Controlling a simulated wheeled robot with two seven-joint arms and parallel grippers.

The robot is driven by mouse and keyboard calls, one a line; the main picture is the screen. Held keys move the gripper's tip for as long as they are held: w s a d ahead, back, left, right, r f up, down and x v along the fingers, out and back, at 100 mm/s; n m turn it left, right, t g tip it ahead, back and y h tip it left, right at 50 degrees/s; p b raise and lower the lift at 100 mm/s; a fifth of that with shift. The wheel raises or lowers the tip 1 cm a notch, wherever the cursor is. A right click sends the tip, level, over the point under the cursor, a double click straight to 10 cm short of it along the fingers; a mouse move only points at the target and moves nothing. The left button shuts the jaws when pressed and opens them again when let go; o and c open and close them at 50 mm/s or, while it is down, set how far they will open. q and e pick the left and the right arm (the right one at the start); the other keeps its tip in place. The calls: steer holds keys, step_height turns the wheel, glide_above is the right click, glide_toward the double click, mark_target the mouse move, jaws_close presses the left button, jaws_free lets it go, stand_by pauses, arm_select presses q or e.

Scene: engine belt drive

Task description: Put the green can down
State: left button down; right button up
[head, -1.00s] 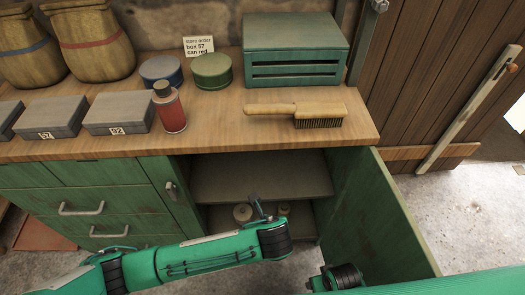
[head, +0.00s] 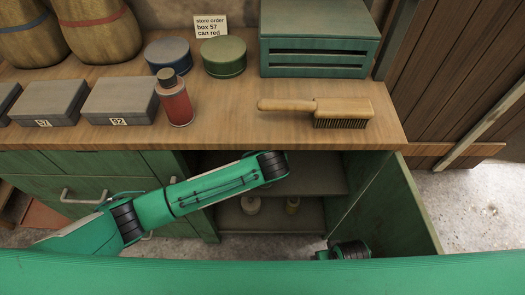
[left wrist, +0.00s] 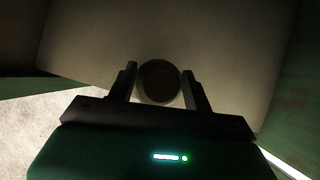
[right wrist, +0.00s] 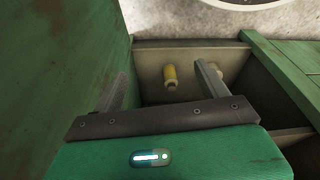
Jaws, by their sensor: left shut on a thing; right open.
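My left gripper (left wrist: 158,76) is shut on a round thing (left wrist: 158,84), seen end-on and dark between the fingers in the left wrist view. Its colour cannot be told there; it may be the green can. A pale board surface of the cupboard (left wrist: 215,45) lies behind it. In the head view my left arm reaches into the open cupboard under the worktop, and the gripper and its load are hidden. My right gripper (right wrist: 161,72) is open and empty by the cupboard door.
The cupboard's upper shelf (head: 318,178) looks clear where visible. The open door (head: 398,210) bounds the right. On the worktop (head: 225,120) are a red can (head: 174,102), a brush (head: 340,110) and tins.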

arm_select(q)
steer(key=shift+w, duration=0.65)
steer(key=w, duration=0.1)
steer(key=w+f, duration=0.1)
steer(key=w, duration=0.2)
steer(key=shift+a+f+b, duration=0.2)
steer(key=shift+a+b, duration=0.1)
steer(key=shift+a, duration=0.1)
arm_select(e)
steer(key=shift+w+r, duration=0.2)
steer(key=shift+r, duration=0.7)
arm_select(q)
steer(key=c, duration=0.6)
jaws_free()
arm_select(e)
steer(key=shift+f, duration=0.2)
